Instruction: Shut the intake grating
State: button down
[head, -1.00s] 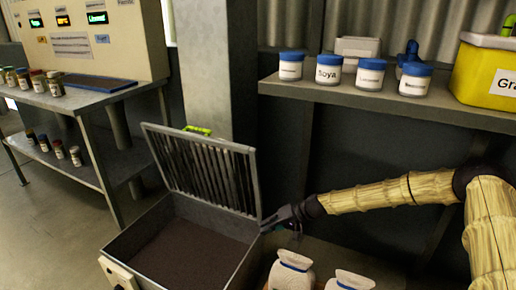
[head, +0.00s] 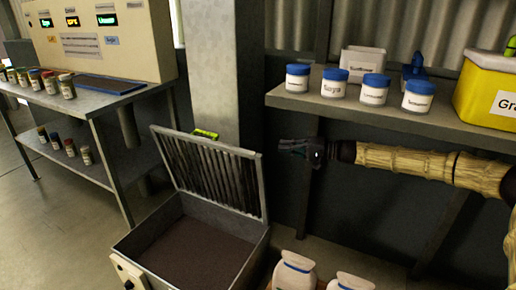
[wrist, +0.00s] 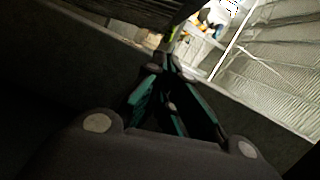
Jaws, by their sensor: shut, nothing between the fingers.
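The intake grating (head: 212,175) is a grey barred lid. It stands raised and tilted back at the rear of the open intake box (head: 258,255), which has a dark brown bed inside. A small green-yellow part (head: 205,133) shows at the grating's top edge. My gripper (head: 282,148) is shut and empty. It is in the air to the right of the grating's upper right corner, apart from it in the head view. In the wrist view my shut fingers (wrist: 166,62) point toward a dark ribbed edge, probably the grating (wrist: 130,15).
A shelf (head: 440,118) with several blue-lidded jars, a white bin (head: 362,61) and a yellow box (head: 488,92) is above my arm. White sacks (head: 294,272) stand right of the intake box. A grey pillar (head: 212,70) rises behind the grating.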

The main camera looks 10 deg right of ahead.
jog(key=a+f+b, duration=0.1)
jog(key=a+b, duration=0.2)
jog(key=a, duration=0.8)
jog(key=shift+w+a, duration=0.2)
jog(key=shift+w, duration=0.1)
jog(key=shift+a, duration=0.1)
